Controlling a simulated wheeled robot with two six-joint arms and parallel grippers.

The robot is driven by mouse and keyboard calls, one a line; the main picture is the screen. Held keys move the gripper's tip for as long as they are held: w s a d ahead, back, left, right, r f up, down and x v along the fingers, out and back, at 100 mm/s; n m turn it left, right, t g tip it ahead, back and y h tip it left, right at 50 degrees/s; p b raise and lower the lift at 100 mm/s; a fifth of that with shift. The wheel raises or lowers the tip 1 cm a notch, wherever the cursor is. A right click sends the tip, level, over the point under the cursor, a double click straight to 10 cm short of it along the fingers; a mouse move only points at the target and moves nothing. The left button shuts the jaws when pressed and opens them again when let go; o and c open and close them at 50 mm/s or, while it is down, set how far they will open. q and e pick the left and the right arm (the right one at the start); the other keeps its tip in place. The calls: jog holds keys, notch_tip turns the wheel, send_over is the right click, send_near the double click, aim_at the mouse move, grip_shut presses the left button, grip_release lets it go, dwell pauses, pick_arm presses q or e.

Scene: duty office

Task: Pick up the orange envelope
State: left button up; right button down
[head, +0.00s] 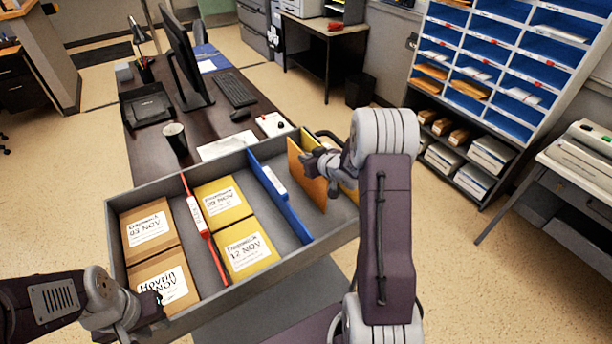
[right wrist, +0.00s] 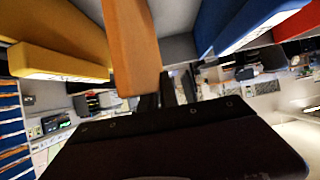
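The orange envelope (head: 306,182) stands upright, slightly tilted, in the right compartment of the grey drawer (head: 172,184). In the right wrist view the orange envelope (right wrist: 132,45) shows edge-on, its near end by the dark fingers. My right gripper (head: 316,164) is at its upper edge; I cannot tell whether the fingers have closed on it. A yellow envelope (head: 348,192) is just right of it, partly hidden by my arm. My left gripper (head: 152,308) is low at the drawer's front left, over the brown Hovrin envelope (head: 171,282); its opening is unclear.
A red divider (head: 203,224) and a blue divider (head: 282,205) split the drawer. Brown envelopes lie left, yellow ones in the middle. Behind is a desk with a black mug (head: 175,139), keyboard (head: 235,89) and monitor (head: 186,60). Blue mail shelves (head: 470,66) stand at right.

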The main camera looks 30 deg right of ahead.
jog(key=shift+f, duration=0.1)
dwell(0.5)
notch_tip(320, 180, up, 10)
jog(key=p, duration=0.3)
dwell(0.3)
